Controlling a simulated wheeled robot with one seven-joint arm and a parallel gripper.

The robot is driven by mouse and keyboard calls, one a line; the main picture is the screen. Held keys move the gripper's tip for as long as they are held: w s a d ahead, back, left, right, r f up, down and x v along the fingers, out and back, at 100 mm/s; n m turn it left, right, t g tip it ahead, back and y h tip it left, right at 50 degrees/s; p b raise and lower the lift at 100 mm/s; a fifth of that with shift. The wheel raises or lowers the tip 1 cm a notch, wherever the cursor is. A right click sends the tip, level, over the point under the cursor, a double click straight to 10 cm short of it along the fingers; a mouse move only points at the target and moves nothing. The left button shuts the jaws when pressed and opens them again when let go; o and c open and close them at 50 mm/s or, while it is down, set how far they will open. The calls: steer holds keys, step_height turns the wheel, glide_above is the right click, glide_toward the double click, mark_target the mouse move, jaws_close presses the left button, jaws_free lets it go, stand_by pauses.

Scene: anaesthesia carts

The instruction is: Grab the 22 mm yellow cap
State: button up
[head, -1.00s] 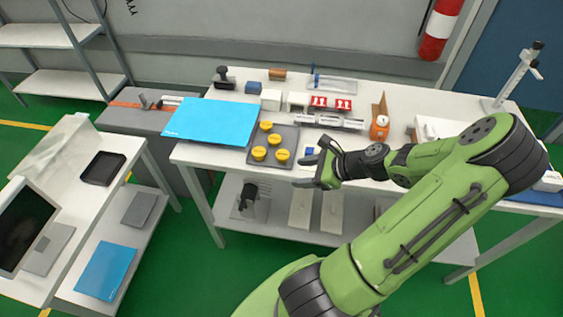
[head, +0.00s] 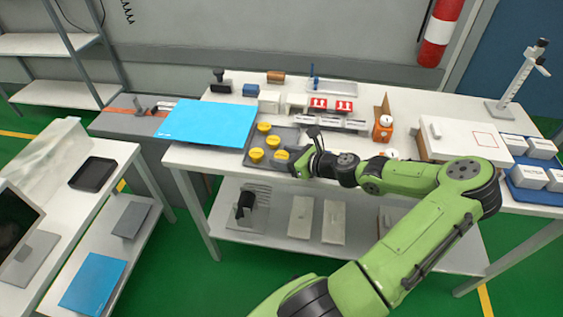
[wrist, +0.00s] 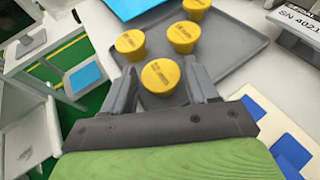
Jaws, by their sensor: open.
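Several yellow caps stand on a dark grey tray (head: 284,133) on the white table. In the head view they are a rear cap (head: 264,127), a middle cap (head: 273,140), a front-left cap (head: 257,155) and a front-right cap (head: 282,155). Their tops carry dark print, too small to read, so I cannot tell which is 22 mm. My gripper (head: 297,163) is open beside the front-right cap. In the wrist view, the nearest cap (wrist: 160,76) appears between the open fingers; contact cannot be told. The other caps (wrist: 130,44) are beyond it.
A blue sheet (head: 210,122) lies left of the tray. Metal instruments (head: 340,123) and red-and-white boxes (head: 344,106) stand behind my gripper. A blue-and-white item (wrist: 292,150) lies to the right in the wrist view. An orange object (head: 382,128) stands farther right.

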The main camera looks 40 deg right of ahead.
steer(key=shift+x, duration=0.85)
steer(key=shift+s, duration=0.1)
steer(key=shift+c, duration=0.3)
steer(key=c, duration=0.7)
